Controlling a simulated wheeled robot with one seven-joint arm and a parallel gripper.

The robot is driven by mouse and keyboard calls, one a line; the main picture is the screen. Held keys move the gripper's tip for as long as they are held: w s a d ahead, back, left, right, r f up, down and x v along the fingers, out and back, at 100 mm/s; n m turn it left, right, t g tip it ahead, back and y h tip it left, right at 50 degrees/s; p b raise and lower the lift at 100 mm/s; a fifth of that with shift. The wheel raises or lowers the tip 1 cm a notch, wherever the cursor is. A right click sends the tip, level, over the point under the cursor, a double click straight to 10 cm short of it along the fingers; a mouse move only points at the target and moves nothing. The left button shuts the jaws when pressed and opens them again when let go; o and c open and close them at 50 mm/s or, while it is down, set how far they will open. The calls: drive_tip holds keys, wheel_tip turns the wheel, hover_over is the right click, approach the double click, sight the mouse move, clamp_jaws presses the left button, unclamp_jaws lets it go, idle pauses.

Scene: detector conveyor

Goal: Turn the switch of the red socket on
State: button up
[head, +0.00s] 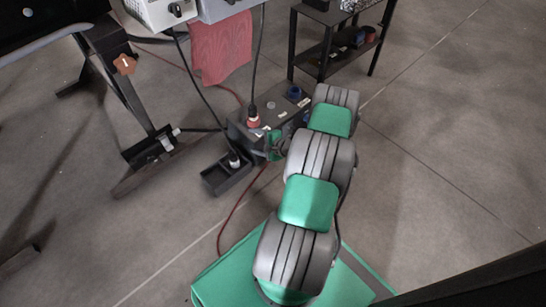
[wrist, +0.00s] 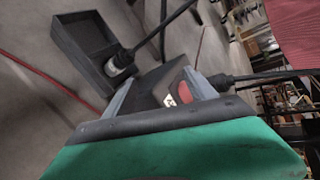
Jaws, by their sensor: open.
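The red socket (head: 253,121) is on the dark socket box (head: 237,129), with a black plug and cable in it. In the wrist view a red part (wrist: 184,92) of it shows just beyond my gripper (wrist: 160,88), with a small white label beside it. My gripper (head: 274,146) is open and low at the near side of the box, close to the red socket. I cannot tell whether it touches the box. The socket's switch cannot be made out in either view.
A blue socket (head: 294,92) is on the same box, farther right. A black open tray (head: 228,180) with a plug in it lies on the floor to the left. Black cables and a red cable run nearby. A black shelf (head: 326,49) stands behind. Floor on the right is clear.

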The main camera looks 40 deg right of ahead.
drive_tip(key=s+d+f+m+t+h+b, duration=0.2)
drive_tip(key=s+d+f+m+h, duration=0.35)
drive_tip(key=s+f+m, duration=0.45)
drive_tip(key=b+x, duration=0.2)
drive_tip(key=x, duration=0.7)
drive_tip(key=shift+f+n, duration=0.2)
drive_tip(key=shift+n, duration=0.1)
drive_tip(key=shift+d, duration=0.15)
drive_tip(key=c, duration=1.4)
